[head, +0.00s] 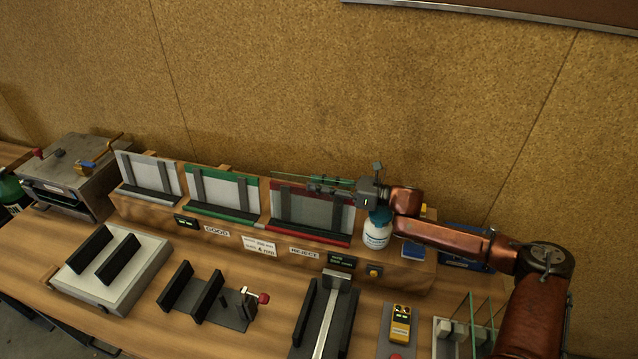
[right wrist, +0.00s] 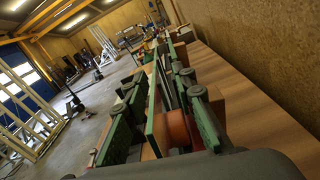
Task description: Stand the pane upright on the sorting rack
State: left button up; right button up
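The sorting rack (head: 187,233) is a long wooden stand with a grey-white bay, a green bay marked GOOD and a red bay marked REJECT. A clear pane (head: 290,175) shows as a thin edge line above the top of the red bay; its lower part is hard to make out. In the right wrist view the pane (right wrist: 155,112) looks upright and edge-on between my fingers. My right gripper (head: 328,185) reaches in from the right at the top of the red bay. Its green-padded fingers (right wrist: 165,120) stand apart, with gaps beside the pane. My left gripper is out of view.
A white bottle (head: 376,234) stands just under my right wrist. Several panes stand in a holder (head: 446,327) at the lower right. Slotted fixtures (head: 325,315) and a white block (head: 140,265) occupy the bench front. A metal box (head: 75,165) stands at the left.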

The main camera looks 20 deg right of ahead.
jog(key=v, duration=1.2)
jog(key=shift+a+r, duration=0.1)
jog(key=shift+r, duration=0.1)
